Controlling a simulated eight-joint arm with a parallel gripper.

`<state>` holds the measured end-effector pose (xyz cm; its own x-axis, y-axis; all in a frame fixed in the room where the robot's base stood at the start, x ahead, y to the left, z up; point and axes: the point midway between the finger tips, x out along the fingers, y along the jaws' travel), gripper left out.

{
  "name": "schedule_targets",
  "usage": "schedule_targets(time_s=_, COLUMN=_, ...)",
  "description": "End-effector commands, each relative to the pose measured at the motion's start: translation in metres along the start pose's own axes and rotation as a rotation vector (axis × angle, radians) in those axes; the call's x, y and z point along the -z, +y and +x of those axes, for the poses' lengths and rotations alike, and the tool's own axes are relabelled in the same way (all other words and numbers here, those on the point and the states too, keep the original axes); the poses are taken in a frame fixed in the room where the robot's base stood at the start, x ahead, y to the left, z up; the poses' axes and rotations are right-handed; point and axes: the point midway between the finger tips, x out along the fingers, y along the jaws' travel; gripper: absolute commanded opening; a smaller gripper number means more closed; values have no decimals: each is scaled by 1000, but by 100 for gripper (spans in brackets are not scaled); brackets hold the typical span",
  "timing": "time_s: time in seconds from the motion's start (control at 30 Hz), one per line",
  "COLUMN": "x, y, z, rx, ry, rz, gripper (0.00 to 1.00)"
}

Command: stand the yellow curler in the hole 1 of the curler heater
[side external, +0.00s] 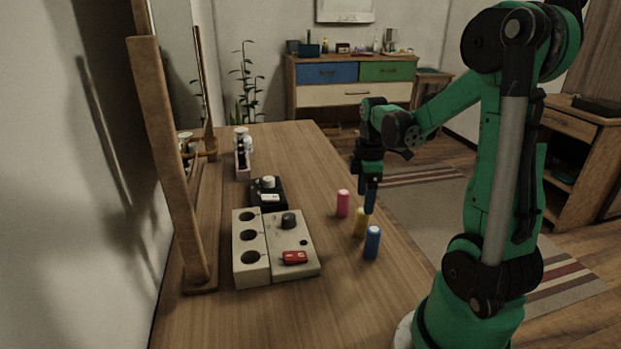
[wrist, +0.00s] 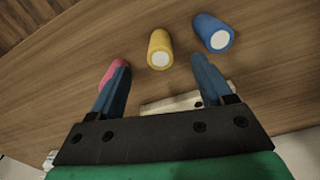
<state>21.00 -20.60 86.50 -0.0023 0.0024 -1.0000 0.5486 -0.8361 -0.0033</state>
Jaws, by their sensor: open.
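The yellow curler (side external: 360,222) stands on the table between the pink and blue curlers. It also shows in the wrist view (wrist: 160,48), ahead of and between my spread fingers. My gripper (side external: 369,207) is open and empty, pointing down, just above or beside the yellow curler; a finger partly covers it in the side view. The fingers also show in the wrist view (wrist: 160,72). The curler heater (side external: 282,272) is a beige box to the left, with a raised block at its left side holding several dark round holes (side external: 249,236). No hole numbers are legible.
The pink curler (side external: 343,203) and blue curler (side external: 372,242) stand close to the yellow one. A black device (side external: 267,192) sits behind the heater, and a holder with bottles (side external: 242,160) farther back. A wooden mirror frame (side external: 172,160) lines the left. Table between heater and curlers is clear.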

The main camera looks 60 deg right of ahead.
Motion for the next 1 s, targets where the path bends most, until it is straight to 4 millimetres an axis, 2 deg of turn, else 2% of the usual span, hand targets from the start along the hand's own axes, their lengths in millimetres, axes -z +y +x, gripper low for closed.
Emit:
schedule_targets(time_s=0.33, x=1, y=0, z=38, rx=-3, ry=1, rz=1, gripper=73)
schedule_targets(time_s=0.7, x=1, y=0, z=44, rx=-3, ry=1, rz=1, gripper=73)
schedule_targets(time_s=0.73, x=1, y=0, z=44, rx=-3, ry=1, rz=1, gripper=70)
schedule_targets(time_s=0.9, x=1, y=0, z=44, rx=-3, ry=1, rz=2, gripper=22)
schedule_targets(time_s=0.97, x=1, y=0, z=44, rx=-3, ry=1, rz=2, gripper=5)
schedule_targets(time_s=1.0, x=1, y=0, z=44, rx=-3, ry=1, rz=2, gripper=0)
